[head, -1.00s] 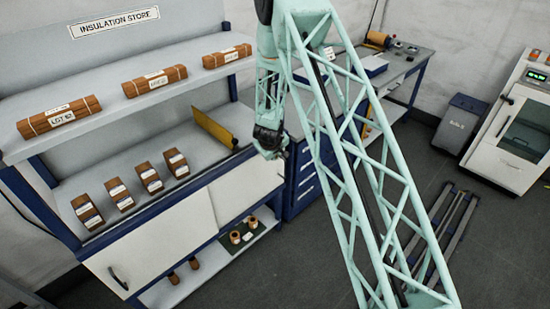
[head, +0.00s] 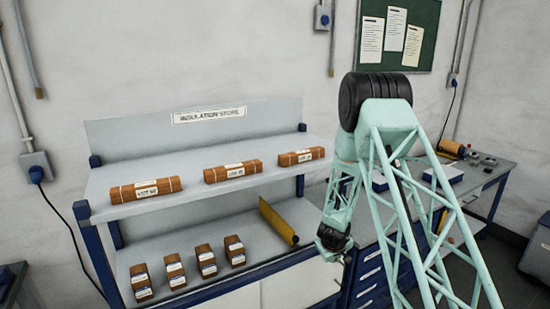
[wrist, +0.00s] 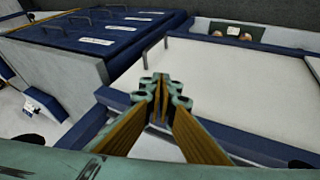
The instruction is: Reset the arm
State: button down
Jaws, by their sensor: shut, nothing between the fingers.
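My gripper (wrist: 161,90) is shut and empty in the wrist view, its two fingers together at the tips. In the head view my gripper (head: 344,257) hangs at the end of my folded mint-green arm. It is in front of the shelving unit's right end, near the blue drawers. Its fingers are small and dark there. In the wrist view, a white cabinet panel (wrist: 235,90) and blue drawers (wrist: 95,40) lie beyond the fingers.
The insulation store shelf (head: 130,203) holds several brown bundles.

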jog(key=s+a+r+m+y+b, duration=0.1)
jog(key=s+a+r+b, duration=0.15)
jog(key=s+r, duration=0.65)
jog(key=s+a+r+y+b, duration=0.1)
jog(key=s+a+r, duration=0.35)
jog(key=r, duration=0.85)
jog(key=s+a+r+m+y+b, duration=0.1)
jog(key=s+a+r+b, duration=0.1)
jog(key=s+r, duration=0.75)
jog(key=s+d+r+b, duration=0.1)
jog(key=s+r+b, duration=0.1)
jog(key=s, duration=1.2)
jog(key=s+d+r+m+g+b, duration=0.1)
jog(key=s+r+b, duration=0.1)
jog(key=s, duration=1.2)
jog(key=s+d+r+m+g+b, duration=0.1)
jog(key=s+r+b, duration=0.1)
jog(key=s, duration=1.2)
jog(key=shift+r+h, duration=0.3)
jog(key=shift+r, duration=0.5)
